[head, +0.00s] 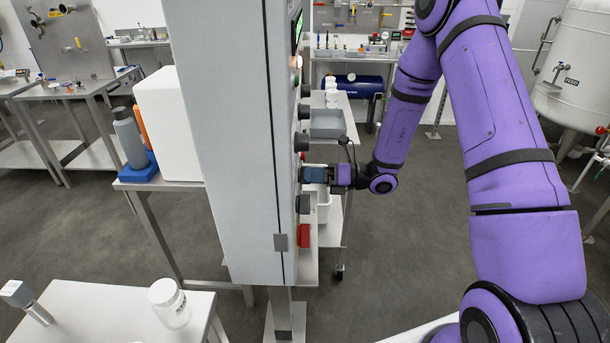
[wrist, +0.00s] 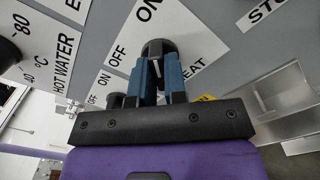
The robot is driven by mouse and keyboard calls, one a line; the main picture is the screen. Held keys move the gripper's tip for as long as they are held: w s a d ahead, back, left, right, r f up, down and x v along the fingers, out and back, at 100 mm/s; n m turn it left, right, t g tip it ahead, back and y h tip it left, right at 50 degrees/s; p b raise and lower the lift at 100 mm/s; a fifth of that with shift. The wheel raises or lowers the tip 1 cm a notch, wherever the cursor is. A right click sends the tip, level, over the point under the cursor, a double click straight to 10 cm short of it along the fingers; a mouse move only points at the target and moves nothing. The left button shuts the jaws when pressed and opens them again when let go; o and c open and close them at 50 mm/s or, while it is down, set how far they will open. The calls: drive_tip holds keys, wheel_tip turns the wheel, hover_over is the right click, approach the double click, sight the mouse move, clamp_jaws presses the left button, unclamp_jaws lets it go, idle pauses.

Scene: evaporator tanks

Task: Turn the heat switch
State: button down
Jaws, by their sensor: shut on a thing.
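The heat switch (wrist: 158,47) is a round black knob on the grey panel. It shows in the wrist view between and beyond the fingertips, beside a partly covered label ending in "EAT" and ON/OFF lettering. My gripper (wrist: 157,74) has blue fingers, one on each side of the knob, and is shut on it. In the head view, my gripper (head: 309,174) reaches from the right to the front of the tall grey cabinet (head: 231,140). The fingers hide most of the knob there, and its exact turn position is hard to read.
Other black knobs (head: 301,142) stand close above and below my gripper, with a red switch (head: 304,236) lower down. A steel cart (head: 335,200) stands behind the gripper. A table with a white jar (head: 170,305) is at the front left.

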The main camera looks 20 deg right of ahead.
drive_tip(key=shift+n, duration=0.8)
drive_tip(key=shift+n, duration=1.1)
drive_tip(key=shift+n, duration=1)
